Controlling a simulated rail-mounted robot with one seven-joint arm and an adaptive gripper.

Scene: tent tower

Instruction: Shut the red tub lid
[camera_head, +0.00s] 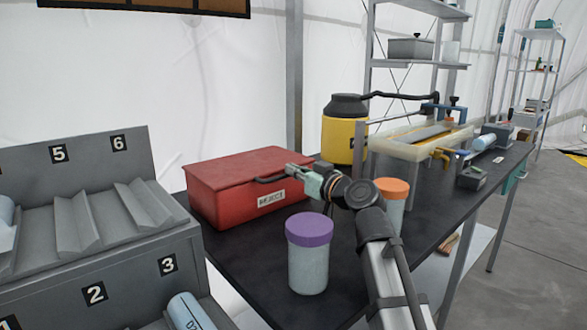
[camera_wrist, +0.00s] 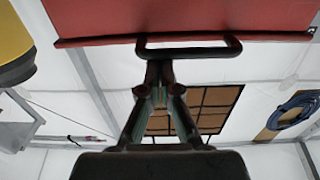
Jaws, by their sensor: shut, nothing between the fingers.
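The red tub (camera_head: 235,200) stands on the dark table, with a white label on its front. Its red lid (camera_head: 245,165) lies flat over the top in the head view; I cannot tell whether a small gap is left. A dark handle (camera_head: 268,181) is on the front side. My gripper (camera_head: 292,170) is at the tub's front right, close to the lid edge and handle. In the wrist view the closed fingertips (camera_wrist: 159,66) are at the handle (camera_wrist: 188,51), below the red surface (camera_wrist: 190,18). Contact is unclear. The gripper is shut and empty.
A purple-lidded jar (camera_head: 308,255) stands in front of the tub, left of my arm. An orange-lidded jar (camera_head: 393,192) is partly behind my arm. A yellow container (camera_head: 343,140) stands behind right. A grey numbered rack (camera_head: 90,240) is at left.

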